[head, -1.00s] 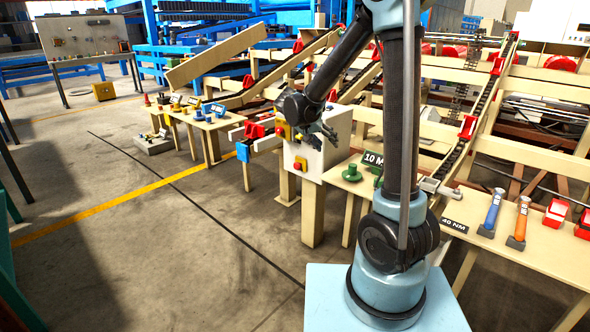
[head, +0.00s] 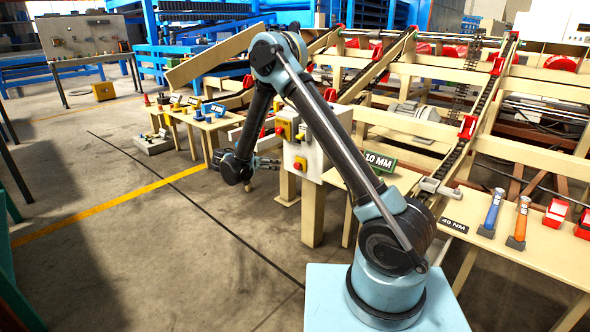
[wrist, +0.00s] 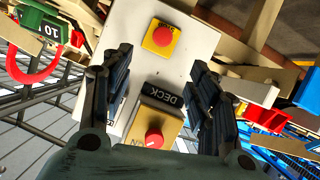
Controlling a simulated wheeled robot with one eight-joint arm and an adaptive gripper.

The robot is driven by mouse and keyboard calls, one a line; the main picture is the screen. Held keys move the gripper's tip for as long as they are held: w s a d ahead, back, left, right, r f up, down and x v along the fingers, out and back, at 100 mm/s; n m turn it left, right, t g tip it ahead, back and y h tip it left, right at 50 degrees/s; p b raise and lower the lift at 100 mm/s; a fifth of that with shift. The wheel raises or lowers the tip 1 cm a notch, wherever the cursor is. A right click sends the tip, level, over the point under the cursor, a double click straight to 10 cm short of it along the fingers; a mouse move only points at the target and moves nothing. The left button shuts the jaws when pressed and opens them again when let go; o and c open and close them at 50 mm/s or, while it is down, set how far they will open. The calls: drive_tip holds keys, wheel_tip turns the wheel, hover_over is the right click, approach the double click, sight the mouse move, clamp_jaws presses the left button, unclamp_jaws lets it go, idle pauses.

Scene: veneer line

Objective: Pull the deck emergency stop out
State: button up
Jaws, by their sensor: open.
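The deck emergency stop is a red mushroom button on a yellow plate (wrist: 161,36), on the pale control box's face. A dark DECK label (wrist: 163,97), upside down in the wrist view, lies between it and a second red button (wrist: 154,137). In the head view the lower stop (head: 299,164) sits low on the box (head: 312,150). My gripper (head: 268,163) is open and empty, left of the box and apart from it. In the wrist view its fingers (wrist: 163,95) frame the label and the second button. Whether the deck button is pressed in cannot be told.
A small table (head: 205,121) stands behind left. Floor left of the box is clear.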

approach(296, 166)
drive_tip(key=x, duration=0.9)
drive_tip(key=shift+w+d+f, duration=0.1)
drive_tip(key=shift+w+f, duration=0.1)
drive_tip(key=shift+w, duration=0.1)
